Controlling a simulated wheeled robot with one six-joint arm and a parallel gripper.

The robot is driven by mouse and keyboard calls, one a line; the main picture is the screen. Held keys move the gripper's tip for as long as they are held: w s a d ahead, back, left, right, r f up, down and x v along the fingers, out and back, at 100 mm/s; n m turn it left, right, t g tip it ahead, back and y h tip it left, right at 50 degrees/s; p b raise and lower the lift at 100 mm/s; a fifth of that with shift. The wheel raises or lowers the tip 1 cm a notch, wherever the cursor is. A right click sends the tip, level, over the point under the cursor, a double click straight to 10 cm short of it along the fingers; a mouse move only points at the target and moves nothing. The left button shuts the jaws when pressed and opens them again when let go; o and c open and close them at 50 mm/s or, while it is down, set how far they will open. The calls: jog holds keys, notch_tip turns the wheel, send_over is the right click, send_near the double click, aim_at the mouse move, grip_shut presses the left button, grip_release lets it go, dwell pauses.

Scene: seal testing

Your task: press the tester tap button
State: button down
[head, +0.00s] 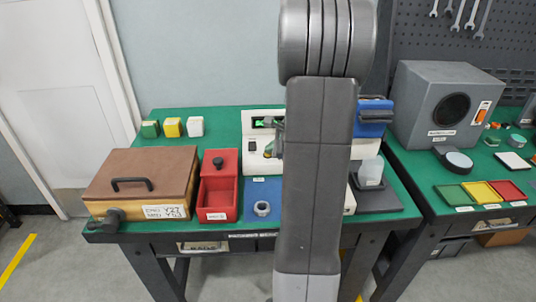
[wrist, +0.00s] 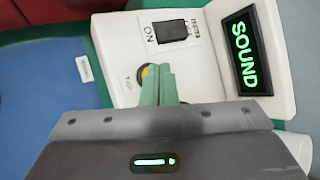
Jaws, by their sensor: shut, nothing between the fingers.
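The tester (head: 254,165) is a cream-white unit on the green table, partly hidden behind my arm in the head view. In the wrist view its white panel (wrist: 121,75) has a dark display (wrist: 243,52) reading SOUND in green letters and a black switch (wrist: 171,31) marked ON. A round yellow and dark button (wrist: 145,76) on the panel is partly covered by my fingers. My gripper (wrist: 158,72) is shut and empty, its green fingertips at that button. I cannot tell whether they touch it. In the head view my gripper (head: 279,140) is in front of the tester.
A brown-lidded box (head: 140,174) and a red bin (head: 218,197) stand left of the tester. A metal ring (head: 262,208) lies on a blue mat in front. A blue device (head: 373,118) and a clear container (head: 371,170) are to the right. A grey speaker-like box (head: 425,105) stands on the right-hand table.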

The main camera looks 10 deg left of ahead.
dwell(0.4)
jog(key=shift+r+p, duration=0.75)
jog(key=shift+r, duration=0.1)
notch_tip(320, 180, up, 5)
jog(key=p, duration=0.4)
dwell(0.6)
